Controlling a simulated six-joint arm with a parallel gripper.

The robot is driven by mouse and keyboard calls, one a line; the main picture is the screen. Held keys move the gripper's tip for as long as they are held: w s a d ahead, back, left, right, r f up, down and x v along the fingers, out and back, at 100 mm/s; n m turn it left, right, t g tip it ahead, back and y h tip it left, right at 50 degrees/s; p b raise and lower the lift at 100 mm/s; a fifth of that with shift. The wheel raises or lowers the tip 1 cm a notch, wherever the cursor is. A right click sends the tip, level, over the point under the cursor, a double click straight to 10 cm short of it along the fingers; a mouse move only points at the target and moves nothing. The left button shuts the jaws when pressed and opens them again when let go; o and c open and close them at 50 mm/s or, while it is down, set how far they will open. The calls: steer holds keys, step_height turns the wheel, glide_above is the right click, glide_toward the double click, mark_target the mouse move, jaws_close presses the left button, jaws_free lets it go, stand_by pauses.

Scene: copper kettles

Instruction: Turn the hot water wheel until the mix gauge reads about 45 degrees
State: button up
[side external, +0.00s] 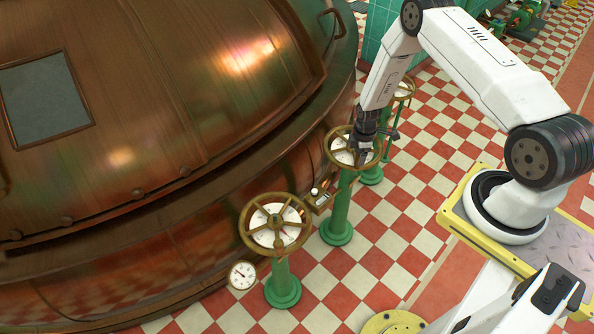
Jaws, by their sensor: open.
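Three brass handwheels on green pedestals stand along the copper kettle: a front wheel (249,243), a middle wheel (328,152) and a back wheel (411,87). White dial faces show beneath the wheels. I cannot read labels that tell which is the hot water wheel. My gripper (364,157) is open and points down at the middle wheel, over its right half. It hides part of that wheel, and I cannot tell whether the fingers touch it. A small round white gauge (242,275) sits low on the kettle, left of the front pedestal; its reading is too small to make out.
The large copper kettle (150,120) fills the left side. The red and white checkered floor (400,225) is clear right of the pedestals. A green tiled wall (385,30) stands behind.

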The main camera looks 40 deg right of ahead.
steer(key=shift+r, duration=2.25)
steer(key=shift+w+a+r, duration=0.1)
steer(key=shift+a+r, duration=0.05)
steer(key=shift+r, duration=0.2)
steer(key=s+a+r+m+t, duration=0.1)
steer(key=a+r+m, duration=0.1)
steer(key=a+r, duration=0.45)
steer(key=s+a+r+m, duration=0.1)
steer(key=a+r+m, duration=0.2)
steer(key=r, duration=0.6)
steer(key=s+a+r+m+t, duration=0.1)
steer(key=s+a+r+m, duration=0.1)
steer(key=a+r, duration=0.35)
steer(key=s+a+r+m, duration=0.3)
steer(key=s+r, duration=0.3)
steer(key=s, duration=0.1)
steer(key=shift+a+r+t, duration=0.3)
steer(key=shift+r, duration=0.1)
stand_by(1.5)
